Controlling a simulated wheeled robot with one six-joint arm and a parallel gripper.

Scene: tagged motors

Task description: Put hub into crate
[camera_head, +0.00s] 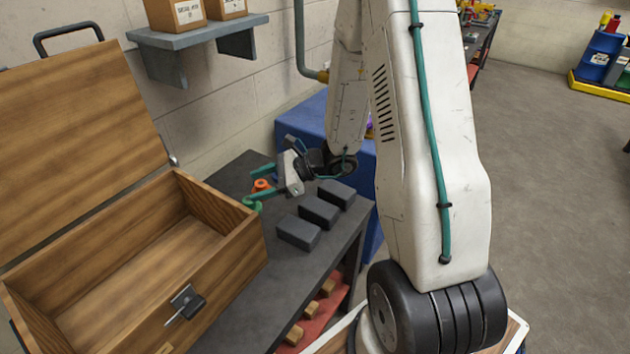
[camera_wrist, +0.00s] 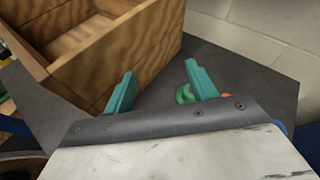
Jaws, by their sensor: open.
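The wooden crate (camera_head: 235,250) stands at the left with its hinged lid up, and looks empty inside. Its side also shows in the wrist view (camera_wrist: 130,55). My gripper (camera_head: 249,186) is open, low over the dark bench beside the crate's far right corner. In the wrist view its teal fingers (camera_wrist: 160,72) stand apart. A small green part (camera_head: 252,206) lies by the fingers, and in the wrist view it (camera_wrist: 184,95) shows just inside the right finger, partly hidden. A small orange part (camera_head: 262,185) sits behind the fingers. I cannot tell which part is the hub.
Several dark blocks (camera_head: 319,211) stand in a row on the bench (camera_head: 290,265), right of my gripper. A wall shelf (camera_head: 200,34) with boxes hangs above. A blue cabinet (camera_head: 302,122) stands behind the bench. The raised lid (camera_head: 75,130) rises at the left.

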